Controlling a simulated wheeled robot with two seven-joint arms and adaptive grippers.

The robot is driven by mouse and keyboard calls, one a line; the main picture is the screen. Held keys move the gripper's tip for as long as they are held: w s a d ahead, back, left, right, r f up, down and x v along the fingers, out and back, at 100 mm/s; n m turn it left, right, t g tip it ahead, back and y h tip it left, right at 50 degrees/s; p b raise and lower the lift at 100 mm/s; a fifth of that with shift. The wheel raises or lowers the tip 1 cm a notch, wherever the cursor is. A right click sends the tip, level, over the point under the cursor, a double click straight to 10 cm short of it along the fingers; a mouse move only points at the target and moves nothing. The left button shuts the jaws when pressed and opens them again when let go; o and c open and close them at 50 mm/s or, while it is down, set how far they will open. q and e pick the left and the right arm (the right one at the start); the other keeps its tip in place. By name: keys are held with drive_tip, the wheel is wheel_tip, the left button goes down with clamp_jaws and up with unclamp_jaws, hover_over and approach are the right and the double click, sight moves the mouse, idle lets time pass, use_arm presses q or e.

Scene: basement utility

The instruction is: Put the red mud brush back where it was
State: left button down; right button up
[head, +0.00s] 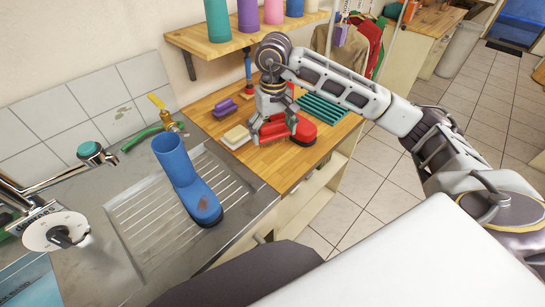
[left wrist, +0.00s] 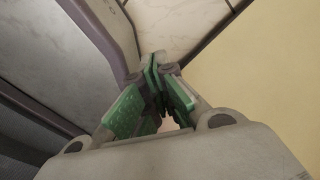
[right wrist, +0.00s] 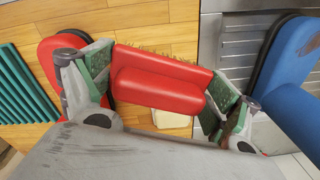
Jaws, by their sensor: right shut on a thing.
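The red mud brush (right wrist: 158,88) is between the fingers of my right gripper (right wrist: 160,92), which is shut on it; its tan bristles show along the far edge. In the head view my right gripper (head: 268,128) holds the brush (head: 274,127) over the wooden worktop (head: 282,155), between a cream block-like item (head: 236,136) and a red boot (head: 304,131). I cannot tell whether the brush touches the wood. My left gripper (left wrist: 154,75) shows only in its wrist view, its tips together and nothing between them.
A purple brush (head: 224,107) lies behind the cream item. A green ridged mat (head: 324,108) lies beyond the red boot. A blue boot (head: 185,178) stands on the steel drainer (head: 140,207) to the left. A shelf (head: 240,38) with several coloured cylinders is above.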

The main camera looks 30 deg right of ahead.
drive_tip(key=shift+f, duration=0.5)
wheel_tip(320, 180, down, 4)
drive_tip(key=shift+r, duration=0.1)
drive_tip(key=shift+f, duration=0.45)
drive_tip(key=shift+f+p, duration=0.35)
drive_tip(key=shift+f, duration=1.55)
use_arm(q)
drive_tip(key=shift+s+d+r, duration=0.35)
drive_tip(key=shift+s+d, duration=0.1)
drive_tip(key=shift+w, duration=0.1)
